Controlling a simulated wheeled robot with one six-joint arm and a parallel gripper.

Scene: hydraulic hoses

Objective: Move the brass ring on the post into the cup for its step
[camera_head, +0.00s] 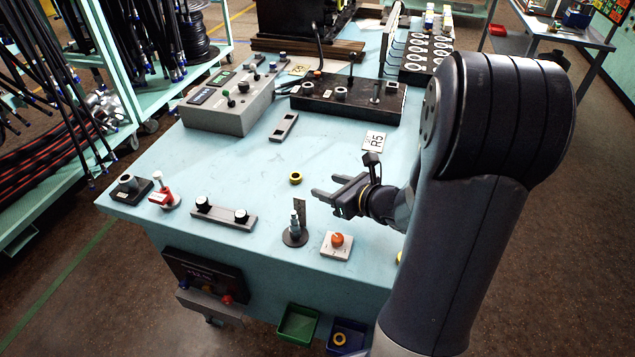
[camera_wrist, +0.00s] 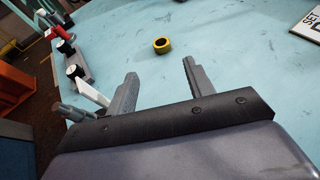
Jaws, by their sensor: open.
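A stepped grey metal post (camera_head: 295,230) stands upright on a round dark base near the table's front edge; I cannot make out a ring on it. A small yellow, brass-like ring (camera_head: 296,178) lies flat on the open table behind the post. It also shows in the wrist view (camera_wrist: 162,45), beyond the fingertips. My gripper (camera_head: 324,185) is open and empty, right of this ring and apart from it. In the wrist view my gripper (camera_wrist: 159,68) has its fingers spread. Small grey cups (camera_head: 340,93) sit on a black block at the back; their steps are unreadable.
A grey two-knob plate (camera_head: 224,214), a red clamp-like part (camera_head: 163,196) and an orange button box (camera_head: 337,243) line the front. A control box (camera_head: 230,103) stands back left. Green (camera_head: 283,330) and blue (camera_head: 333,347) bins sit below the edge. The table's middle is mostly clear.

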